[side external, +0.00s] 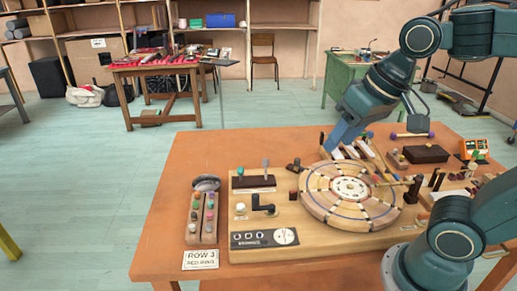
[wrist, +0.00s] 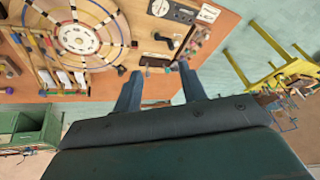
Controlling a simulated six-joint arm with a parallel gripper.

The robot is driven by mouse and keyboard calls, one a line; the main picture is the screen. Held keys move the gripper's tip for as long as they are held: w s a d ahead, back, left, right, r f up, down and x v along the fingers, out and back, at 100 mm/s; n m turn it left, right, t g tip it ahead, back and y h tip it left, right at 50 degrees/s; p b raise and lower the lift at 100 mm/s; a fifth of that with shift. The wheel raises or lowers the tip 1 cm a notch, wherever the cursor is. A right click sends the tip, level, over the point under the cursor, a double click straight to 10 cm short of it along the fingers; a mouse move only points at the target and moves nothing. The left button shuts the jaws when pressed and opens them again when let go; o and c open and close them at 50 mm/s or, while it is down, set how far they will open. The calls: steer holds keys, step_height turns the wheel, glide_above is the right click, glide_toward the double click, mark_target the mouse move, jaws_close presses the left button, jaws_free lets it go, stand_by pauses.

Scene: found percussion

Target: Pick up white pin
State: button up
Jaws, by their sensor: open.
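A wooden tray (side external: 201,236) at the left of the table holds two columns of small coloured pins. A pale pin (side external: 193,228) seems to sit near its front end, but it is too small to be sure it is white. A white-topped knob (side external: 240,207) stands on the wooden board, right of the tray. My gripper (side external: 331,144) is above the back of the board, behind the round wheel, away from the tray. In the wrist view my gripper (wrist: 158,80) shows two spread fingers with nothing between them.
The segmented wheel (side external: 322,213) fills the board's middle, with a black crank (side external: 264,204) and a dial panel (side external: 264,238) to its left. A dark block with a grey lever (side external: 265,164) stands behind. A card (side external: 201,259) lies before the tray. The table's back left is clear.

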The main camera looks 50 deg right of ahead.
steer(key=w+a+f+m+g, duration=0.1)
steer(key=w+a+m, duration=0.25)
steer(key=w, duration=0.45)
steer(key=w+a+f+m+g, duration=0.1)
steer(key=w+a+m, duration=0.1)
steer(key=w+m, duration=0.45)
steer(key=w+a+f+m+g, duration=0.1)
steer(key=w+a+f+m, duration=0.2)
steer(key=w+f, duration=0.4)
steer(key=w+a+f+m+g+y, duration=0.1)
steer(key=w+a+f+m, duration=0.3)
steer(key=w+a+f, duration=0.2)
steer(key=shift+w+a+f+m+g, duration=0.15)
steer(key=shift+w+f+m+g, duration=0.2)
steer(key=shift+w, duration=0.45)
steer(key=shift+f, duration=0.1)
glide_above(194, 225)
step_height(194, 225, down, 8)
steer(key=shift+f, duration=0.1)
steer(key=shift+f, duration=0.1)
